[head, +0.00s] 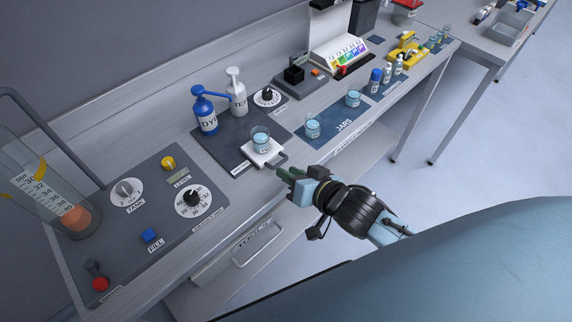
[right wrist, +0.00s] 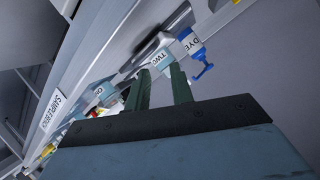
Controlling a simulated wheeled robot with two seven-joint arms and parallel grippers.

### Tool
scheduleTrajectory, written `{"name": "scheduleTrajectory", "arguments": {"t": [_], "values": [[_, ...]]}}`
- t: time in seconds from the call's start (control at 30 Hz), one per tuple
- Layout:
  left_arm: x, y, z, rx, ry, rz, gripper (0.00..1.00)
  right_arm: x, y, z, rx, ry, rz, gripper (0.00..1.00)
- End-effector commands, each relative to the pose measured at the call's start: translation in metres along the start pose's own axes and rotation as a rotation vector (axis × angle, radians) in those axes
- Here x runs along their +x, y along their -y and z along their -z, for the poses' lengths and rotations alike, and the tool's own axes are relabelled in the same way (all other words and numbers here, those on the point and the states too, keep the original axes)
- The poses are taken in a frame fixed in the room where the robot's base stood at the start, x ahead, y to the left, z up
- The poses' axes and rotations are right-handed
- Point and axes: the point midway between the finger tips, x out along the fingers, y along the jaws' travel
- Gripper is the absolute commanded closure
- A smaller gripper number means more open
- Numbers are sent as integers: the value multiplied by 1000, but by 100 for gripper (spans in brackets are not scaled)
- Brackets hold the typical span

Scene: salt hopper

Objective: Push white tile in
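The white tile (head: 262,156) lies on the dark mat near the bench's front edge, with a glass jar of blue liquid (head: 261,138) standing on it. A small grey handle sits at the tile's right front side. My right gripper (head: 283,177) is just in front of the bench edge, to the right of and nearer than the tile, apart from it. My left gripper is not in view.
A blue dye bottle (head: 205,110) and a white bottle (head: 236,93) stand behind the tile. To the right, more jars (head: 313,127) stand on a blue mat. A control panel with dials (head: 192,197) is at the left. A drawer handle (head: 258,244) sticks out below the bench edge.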

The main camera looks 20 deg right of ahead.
Motion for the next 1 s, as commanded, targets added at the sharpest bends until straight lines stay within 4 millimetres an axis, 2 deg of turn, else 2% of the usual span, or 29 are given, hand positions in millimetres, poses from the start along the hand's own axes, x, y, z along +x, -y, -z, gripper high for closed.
{"name": "scheduleTrajectory", "arguments": {"t": [0.03, 0.1, 0.17, 0.2, 0.3, 0.43, 0.57, 0.67, 1.0], "values": [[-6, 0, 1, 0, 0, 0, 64, -16, -8, -12, 153, 29, 14, 84], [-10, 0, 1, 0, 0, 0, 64, -35, -18, -23, 382, 49, 36, 93], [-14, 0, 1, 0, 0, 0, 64, -50, -27, -28, 563, 53, 48, 100], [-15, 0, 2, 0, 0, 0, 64, -59, -32, -30, 670, 52, 53, 100], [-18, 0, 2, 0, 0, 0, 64, -78, -44, -32, 881, 39, 58, 100], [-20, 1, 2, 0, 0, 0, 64, -88, -52, -32, 1018, 23, 62, 100], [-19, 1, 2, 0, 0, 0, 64, -81, -53, -31, 1040, 19, 64, 100], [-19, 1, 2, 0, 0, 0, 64, -67, -52, -30, 1038, 18, 66, 100], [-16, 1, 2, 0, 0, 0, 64, -1, -47, -30, 1034, 19, 65, 100]]}}
